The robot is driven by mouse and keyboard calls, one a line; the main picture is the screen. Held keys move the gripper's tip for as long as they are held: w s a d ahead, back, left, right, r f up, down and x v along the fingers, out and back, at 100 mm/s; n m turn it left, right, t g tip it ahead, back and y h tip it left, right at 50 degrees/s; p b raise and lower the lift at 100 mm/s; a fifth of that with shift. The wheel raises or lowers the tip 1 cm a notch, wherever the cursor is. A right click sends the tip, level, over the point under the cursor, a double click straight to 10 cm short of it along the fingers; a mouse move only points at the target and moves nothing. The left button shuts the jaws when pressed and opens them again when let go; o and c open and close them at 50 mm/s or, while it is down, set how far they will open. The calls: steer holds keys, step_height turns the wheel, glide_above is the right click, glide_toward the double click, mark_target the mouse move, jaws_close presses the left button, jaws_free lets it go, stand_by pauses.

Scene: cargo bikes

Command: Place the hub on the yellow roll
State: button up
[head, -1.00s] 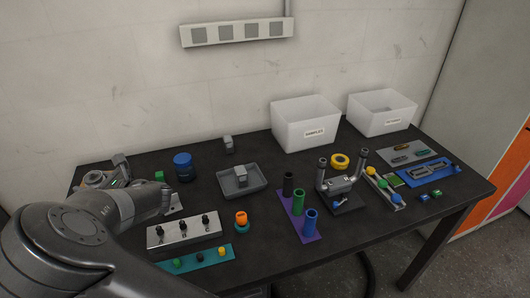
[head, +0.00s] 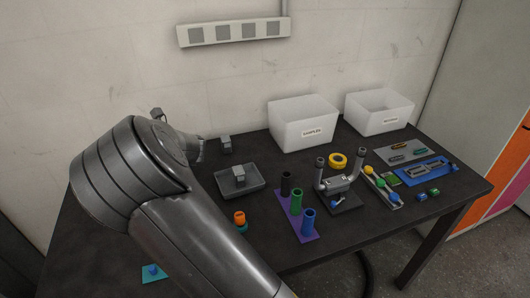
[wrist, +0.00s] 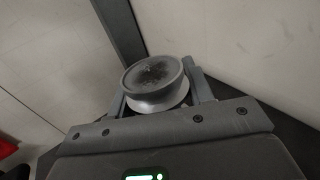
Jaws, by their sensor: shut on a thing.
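The hub (wrist: 154,76), a grey round piece with a wide rim and a dished face, is between the two fingers of my gripper (wrist: 158,97) in the wrist view. The fingers are shut on its sides. In the head view my arm hides most of the gripper, and I cannot make out the hub there. The yellow roll (head: 338,160) lies flat on the dark table, right of centre, behind a grey fixture with two upright posts. It is well to the right of my arm and does not show in the wrist view.
White bins (head: 303,125) and (head: 380,112) stand along the back. A grey tray (head: 252,186) holding a block, a purple base (head: 309,237) with coloured tubes and the two-post fixture (head: 341,183) lie between my arm and the roll. The wall is close behind.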

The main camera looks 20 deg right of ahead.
steer(key=w+d, duration=0.2)
steer(key=d, duration=1.6)
steer(key=w+d+f+m+t, duration=0.1)
steer(key=w+d, duration=0.2)
steer(key=d, duration=1.6)
steer(key=shift+w+h, duration=0.25)
steer(key=shift+h, duration=0.15)
steer(key=shift+m+t, duration=0.4)
steer(key=s+d, duration=0.2)
steer(key=d, duration=0.4)
steer(key=s+d, duration=0.3)
steer(key=d, duration=0.4)
steer(key=s+d+r, duration=0.1)
steer(key=s+d, duration=0.1)
steer(key=d, duration=0.5)
steer(key=shift+s, duration=0.15)
steer(key=s+d+r+t+h, duration=0.1)
steer(key=s+d+r, duration=0.1)
steer(key=s+d, duration=1.25)
glide_above(333, 157)
step_height(333, 157, down, 12)
steer(key=shift+m, duration=0.3)
steer(key=shift+f, duration=2.1)
steer(key=shift+f, duration=0.15)
